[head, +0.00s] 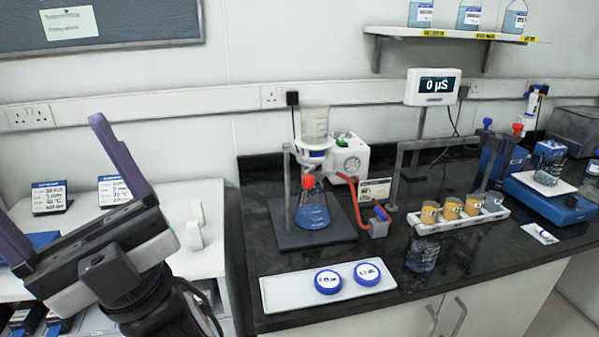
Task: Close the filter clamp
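A filter assembly stands on a dark base plate at the back left of the black bench. Its clear funnel (315,122) sits above a flask of blue liquid (312,211). The filter clamp (313,152) is at the joint under the funnel, with blue and white parts around it. It is too small to tell whether it is open or shut. My gripper (50,168) is at the left, over the white side counter, well apart from the clamp. Its two purple fingers are spread wide, with nothing seen between them.
A red hose (353,192) runs from the assembly to a small grey valve block (379,224). A white tray (272,295) with two blue-rimmed discs lies in front. A rack of amber cups (415,222) and a grey stand (397,160) are to the right.

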